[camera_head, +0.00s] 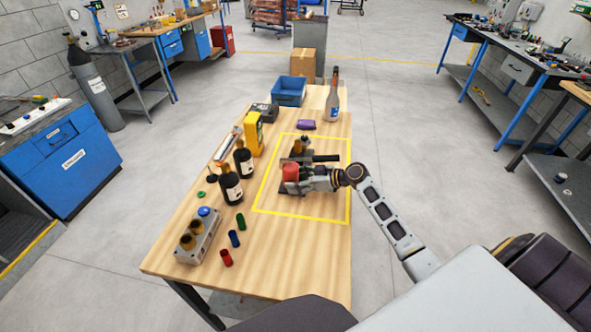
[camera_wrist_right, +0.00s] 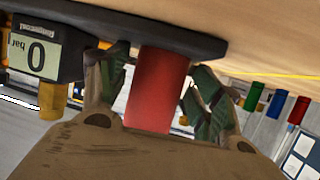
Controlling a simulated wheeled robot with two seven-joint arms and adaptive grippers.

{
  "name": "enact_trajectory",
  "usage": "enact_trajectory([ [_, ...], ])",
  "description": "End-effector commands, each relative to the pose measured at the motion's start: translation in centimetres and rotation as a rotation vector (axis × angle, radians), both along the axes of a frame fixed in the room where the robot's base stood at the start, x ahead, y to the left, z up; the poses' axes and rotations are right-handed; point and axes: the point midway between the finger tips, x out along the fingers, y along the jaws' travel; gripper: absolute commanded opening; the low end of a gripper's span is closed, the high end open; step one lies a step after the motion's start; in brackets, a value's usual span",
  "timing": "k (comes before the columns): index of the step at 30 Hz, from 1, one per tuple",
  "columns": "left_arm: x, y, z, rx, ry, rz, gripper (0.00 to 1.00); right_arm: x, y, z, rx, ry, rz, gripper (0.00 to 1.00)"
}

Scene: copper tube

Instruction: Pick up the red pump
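The pump stands inside the yellow outline on the wooden table in the head view. Its red cylindrical part (camera_head: 290,172) shows beside my right gripper (camera_head: 303,182), and dark and brass parts show behind. In the right wrist view the red cylinder (camera_wrist_right: 158,90) is between the two fingers of my right gripper (camera_wrist_right: 160,85), under a dark plate. A display reading 0 bar (camera_wrist_right: 35,53) is at the left. The fingers are close to both sides of the cylinder; I cannot tell whether both touch it. My left gripper is not in view.
Two dark bottles (camera_head: 230,185), a yellow device (camera_head: 253,133) and a grey block with brass fittings (camera_head: 198,236) stand left of the outline. Red, blue and green caps (camera_head: 234,239) are at the front. A blue bin (camera_head: 289,91) and a grey bottle (camera_head: 333,98) stand at the back.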

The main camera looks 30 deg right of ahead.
Motion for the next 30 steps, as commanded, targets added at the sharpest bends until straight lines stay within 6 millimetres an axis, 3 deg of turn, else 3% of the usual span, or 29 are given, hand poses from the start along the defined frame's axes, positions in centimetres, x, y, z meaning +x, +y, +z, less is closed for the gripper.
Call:
enact_trajectory([
  [2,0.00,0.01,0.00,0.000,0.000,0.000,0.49,-0.03,0.03,-0.05,0.000,0.002,0.001,0.49],
  [13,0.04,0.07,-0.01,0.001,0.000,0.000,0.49,-0.06,0.03,-0.15,-0.001,0.003,0.001,0.01],
  [30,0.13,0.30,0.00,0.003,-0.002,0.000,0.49,0.15,-0.05,0.66,-0.001,-0.009,0.000,0.00],
])
